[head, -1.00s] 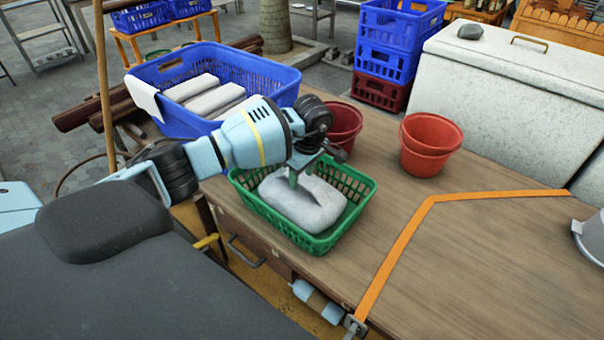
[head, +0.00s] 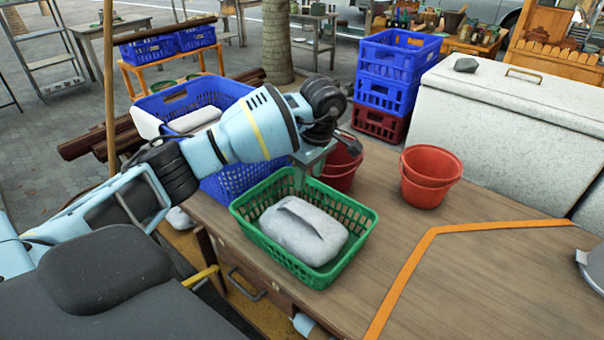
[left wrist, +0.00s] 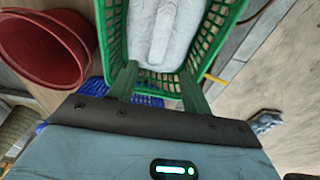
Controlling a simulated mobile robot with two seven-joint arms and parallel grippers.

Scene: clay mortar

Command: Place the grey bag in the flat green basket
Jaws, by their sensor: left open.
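The grey bag (head: 304,231) lies inside the flat green basket (head: 350,252), which stands on the wooden table. The bag has a crease along its top and rests within the basket walls. In the left wrist view the bag (left wrist: 158,30) and the basket (left wrist: 216,28) show beyond the fingers. My left gripper (head: 312,165) is above the far side of the basket, apart from the bag. It is open and empty, with its two fingers (left wrist: 158,85) spread in the left wrist view. My right gripper is not in view.
A large blue basket (head: 243,177) with grey bags stands behind left. A red pot (head: 340,170) is close behind my left gripper, and more red pots (head: 430,178) stand to the right. The table's right part is mostly clear.

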